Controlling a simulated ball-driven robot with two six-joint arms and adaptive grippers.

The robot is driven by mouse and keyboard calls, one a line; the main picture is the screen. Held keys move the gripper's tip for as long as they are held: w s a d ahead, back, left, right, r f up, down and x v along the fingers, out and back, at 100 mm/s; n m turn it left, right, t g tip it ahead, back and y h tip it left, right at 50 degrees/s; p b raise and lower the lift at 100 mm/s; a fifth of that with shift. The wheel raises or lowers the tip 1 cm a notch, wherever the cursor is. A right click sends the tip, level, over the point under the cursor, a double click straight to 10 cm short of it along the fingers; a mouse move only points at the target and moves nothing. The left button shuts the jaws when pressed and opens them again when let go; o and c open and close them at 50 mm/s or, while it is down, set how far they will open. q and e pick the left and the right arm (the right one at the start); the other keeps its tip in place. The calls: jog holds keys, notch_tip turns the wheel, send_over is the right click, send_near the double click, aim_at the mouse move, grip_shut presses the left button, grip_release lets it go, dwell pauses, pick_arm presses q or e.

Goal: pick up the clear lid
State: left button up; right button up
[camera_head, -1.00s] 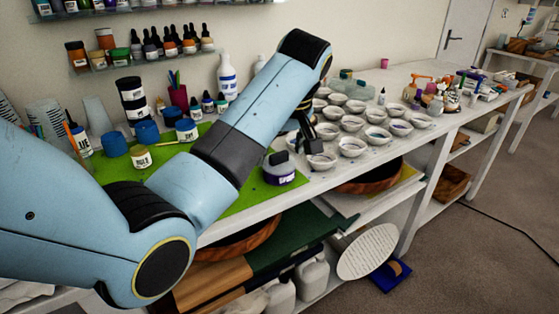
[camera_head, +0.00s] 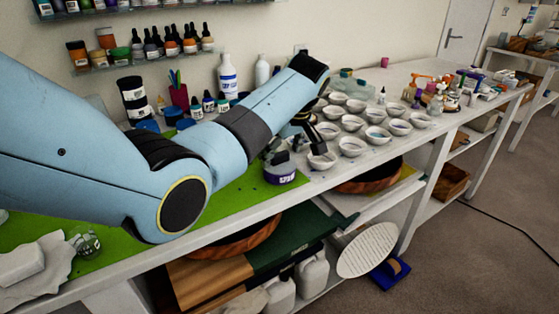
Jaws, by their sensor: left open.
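I cannot make out a clear lid for certain in the head view. My left gripper (camera_head: 304,146) points down at the near edge of the bowls, just right of a white-and-purple labelled jar (camera_head: 280,174) with a grey top. It is open, and I see nothing held in it; its fingertips are dark and small. I cannot tell whether it touches the jar or the nearest bowl (camera_head: 322,161). My left arm hides part of the bench and the green mat (camera_head: 235,197). My right gripper is out of view.
Several small white bowls (camera_head: 351,146) stand in rows right of the gripper. Bottles (camera_head: 227,75) and paint pots stand behind my arm. A small clear jar (camera_head: 87,242) is at the mat's left. The bench top (camera_head: 408,75) is clearer toward the back.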

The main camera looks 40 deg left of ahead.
pick_arm(q)
jog(key=shift+a+f, duration=0.1)
jog(key=shift+f, duration=0.15)
jog(key=c, duration=1.1)
jog(key=shift+o, duration=0.2)
